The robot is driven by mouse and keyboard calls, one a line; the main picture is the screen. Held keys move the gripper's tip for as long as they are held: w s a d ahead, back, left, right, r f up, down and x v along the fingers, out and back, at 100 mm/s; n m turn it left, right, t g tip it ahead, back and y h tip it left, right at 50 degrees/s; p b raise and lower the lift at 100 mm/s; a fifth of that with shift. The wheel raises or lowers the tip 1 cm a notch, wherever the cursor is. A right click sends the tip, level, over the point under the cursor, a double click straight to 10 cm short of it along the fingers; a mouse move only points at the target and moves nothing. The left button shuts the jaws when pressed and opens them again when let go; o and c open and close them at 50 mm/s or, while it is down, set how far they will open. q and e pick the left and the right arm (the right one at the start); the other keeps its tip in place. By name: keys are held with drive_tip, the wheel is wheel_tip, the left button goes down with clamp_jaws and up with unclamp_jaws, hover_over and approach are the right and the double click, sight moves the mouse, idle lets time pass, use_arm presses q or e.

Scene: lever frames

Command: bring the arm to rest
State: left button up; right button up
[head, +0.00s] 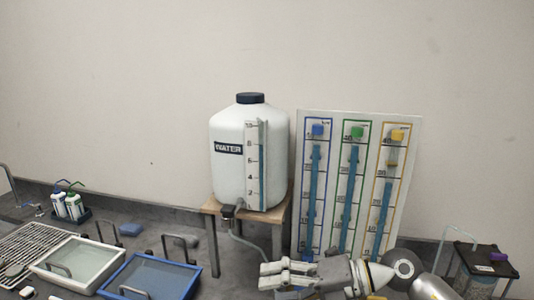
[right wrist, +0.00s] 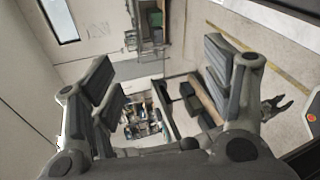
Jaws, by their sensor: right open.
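My right gripper (head: 286,273) shows at the bottom of the head view, its arm coming in from the lower right and its fingers pointing left. It is in front of the water stand and the lower part of the level board. In the right wrist view its fingers (right wrist: 160,72) are wide apart with nothing between them. That view looks out across the room, away from the bench. My left gripper is not in the head view.
A white water tank (head: 228,175) stands on a wooden stand (head: 212,208). A board with three blue columns (head: 343,180) leans at the wall. A pale tray (head: 50,258), a blue-rimmed tray (head: 192,268) and a wire rack (head: 35,240) lie left. A dark-topped container (head: 487,262) stands right.

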wheel_tip(320, 180, up, 6)
drive_tip(key=a+m+t+y, duration=0.3)
drive_tip(key=y, duration=0.1)
drive_tip(key=w+d+m+t+h, duration=0.4)
drive_tip(key=d+m+t+h, duration=0.4)
drive_tip(key=m+t, duration=0.8)
drive_tip(key=s+d+f+m+g+h, duration=0.3)
drive_tip(key=d+f+m+g+h, duration=0.2)
drive_tip(key=d+f+m+h, duration=0.85)
drive_tip(key=s+f+m+g+y, duration=0.1)
drive_tip(key=s+f+g+y, duration=0.1)
drive_tip(key=s+f+g, duration=0.65)
drive_tip(key=s+f+m+g+y, duration=0.1)
drive_tip(key=s+f+g, duration=0.3)
drive_tip(key=s+f, duration=0.9)
drive_tip(key=s+f+b, duration=0.2)
drive_tip(key=f+b, duration=0.1)
drive_tip(key=f, duration=1.2)
drive_tip(key=s+f+b, duration=0.2)
drive_tip(key=f+b, duration=0.1)
drive_tip(key=f, duration=1.1)
drive_tip(key=s+d+f+g+b, duration=0.1)
drive_tip(key=s+f+b, duration=0.1)
drive_tip(key=s+f, duration=0.6)
drive_tip(key=s+d+f+g+b, duration=0.1)
drive_tip(key=s+d+f+b, duration=0.1)
drive_tip(key=s+f, duration=0.6)
wheel_tip(320, 180, down, 5)
drive_tip(key=shift+s+r, duration=0.2)
drive_tip(key=shift+s, duration=0.2)
